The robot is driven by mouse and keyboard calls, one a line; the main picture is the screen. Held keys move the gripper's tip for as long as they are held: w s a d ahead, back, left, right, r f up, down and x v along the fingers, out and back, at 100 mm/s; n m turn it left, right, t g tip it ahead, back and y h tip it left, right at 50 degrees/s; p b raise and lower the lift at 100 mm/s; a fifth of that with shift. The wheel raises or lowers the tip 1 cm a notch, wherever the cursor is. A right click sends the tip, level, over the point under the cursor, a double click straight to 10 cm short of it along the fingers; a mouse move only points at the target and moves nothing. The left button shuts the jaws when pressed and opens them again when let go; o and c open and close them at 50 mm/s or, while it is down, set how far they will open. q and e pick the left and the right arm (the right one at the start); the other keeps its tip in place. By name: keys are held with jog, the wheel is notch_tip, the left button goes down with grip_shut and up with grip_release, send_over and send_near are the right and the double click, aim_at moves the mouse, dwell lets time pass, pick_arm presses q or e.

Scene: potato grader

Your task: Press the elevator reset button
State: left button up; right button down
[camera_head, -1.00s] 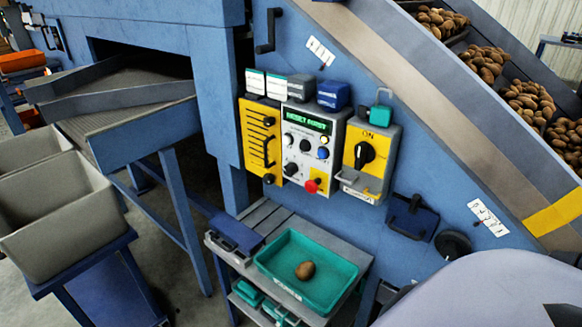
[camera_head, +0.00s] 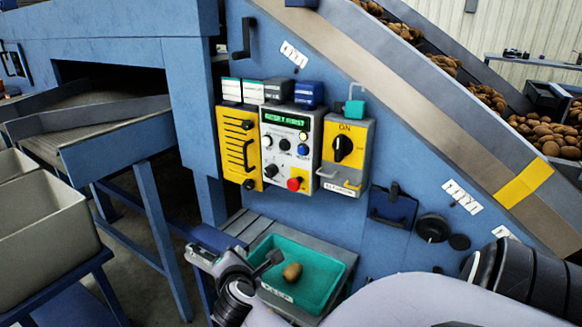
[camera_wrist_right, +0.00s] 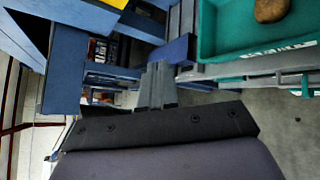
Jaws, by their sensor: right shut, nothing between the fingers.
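The control panel (camera_head: 287,150) is a grey box with a green-lit display (camera_head: 300,122), several knobs and buttons, mounted on the blue machine wall. A small blue button (camera_head: 303,149) sits at its right side, with a blue label below it. The label is too small to read surely, so I cannot confirm which is the elevator reset button. A red button (camera_head: 294,184) sits lower. My right gripper (camera_head: 268,262) is below the panel, apart from it, over the green tray's left side. Its fingers are shut and empty in the wrist view (camera_wrist_right: 158,84). My left gripper is not visible.
A yellow slotted panel (camera_head: 240,148) and a yellow switch box (camera_head: 343,155) with a black rotary knob flank the control panel. The green tray (camera_head: 335,283) holds one potato (camera_head: 292,272).

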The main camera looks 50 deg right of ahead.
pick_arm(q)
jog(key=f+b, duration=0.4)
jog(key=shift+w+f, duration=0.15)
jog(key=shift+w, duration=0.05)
pick_arm(e)
jog(key=d+r+n+g+h, duration=0.1)
jog(key=d+r+g+h, duration=0.2)
jog(key=r, duration=0.5)
jog(key=s+d+r+n+g+h, duration=0.1)
jog(key=d+r+g+h, duration=0.3)
jog(key=r, duration=0.4)
jog(key=shift+s+d+r+g+h, duration=0.15)
jog(key=shift+d+r+g+h, duration=0.15)
jog(key=shift+g+h, duration=0.5)
pick_arm(q)
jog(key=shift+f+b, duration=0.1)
jog(key=shift+b, duration=0.2)
pick_arm(e)
jog(key=shift+t, duration=0.3)
